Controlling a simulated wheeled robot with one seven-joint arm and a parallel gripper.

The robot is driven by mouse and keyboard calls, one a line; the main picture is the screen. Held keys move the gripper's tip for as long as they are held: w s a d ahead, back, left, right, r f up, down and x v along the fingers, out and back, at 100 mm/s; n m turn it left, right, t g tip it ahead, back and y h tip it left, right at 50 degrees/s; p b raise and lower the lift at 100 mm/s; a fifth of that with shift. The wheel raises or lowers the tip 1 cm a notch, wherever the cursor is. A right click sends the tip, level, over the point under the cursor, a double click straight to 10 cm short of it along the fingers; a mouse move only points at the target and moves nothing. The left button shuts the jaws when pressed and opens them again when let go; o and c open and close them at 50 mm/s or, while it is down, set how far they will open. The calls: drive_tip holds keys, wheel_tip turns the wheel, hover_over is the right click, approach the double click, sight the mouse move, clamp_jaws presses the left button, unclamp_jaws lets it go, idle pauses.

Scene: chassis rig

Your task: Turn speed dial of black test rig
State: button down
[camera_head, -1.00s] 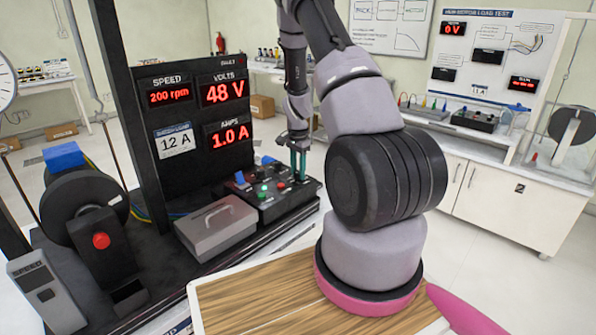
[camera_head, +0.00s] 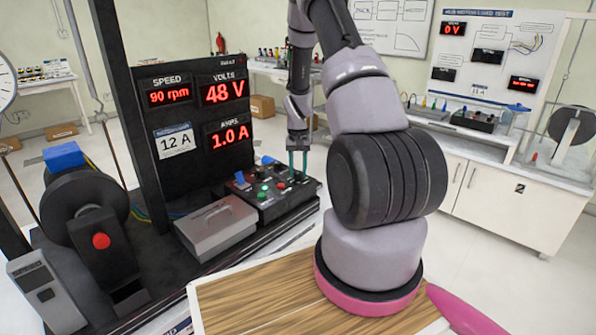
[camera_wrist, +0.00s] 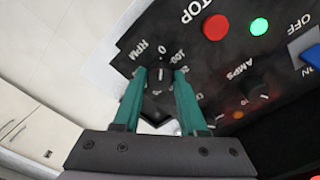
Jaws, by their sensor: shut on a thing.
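The black test rig (camera_head: 140,103) stands at the left in the head view. Its speed display (camera_head: 168,93) reads 90 rpm, volts 48 V and amps 1.0 A. The black control box (camera_head: 258,207) lies on its base. My gripper (camera_head: 297,168) points down at the right back end of this box. In the wrist view, its two green fingers (camera_wrist: 161,76) are shut on the black speed dial (camera_wrist: 159,73), one on each side. The dial's scale shows a 0 and the letters RPM. The head view does not show the dial clearly.
The wrist view shows an amps dial (camera_wrist: 258,91), a red stop button (camera_wrist: 216,27), a lit green button (camera_wrist: 259,26) and a blue switch (camera_wrist: 311,55) beside the speed dial. A grey lidded box (camera_head: 215,228) sits left of the control box. A second rig (camera_head: 490,70) stands at the back right.

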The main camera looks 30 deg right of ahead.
sight(298, 172)
drive_tip(key=shift+w+n, duration=0.1)
drive_tip(key=shift+n, duration=0.3)
drive_tip(key=shift+c, duration=2.3)
unclamp_jaws()
wheel_tip(298, 172, up, 11)
drive_tip(key=shift+f, duration=0.1)
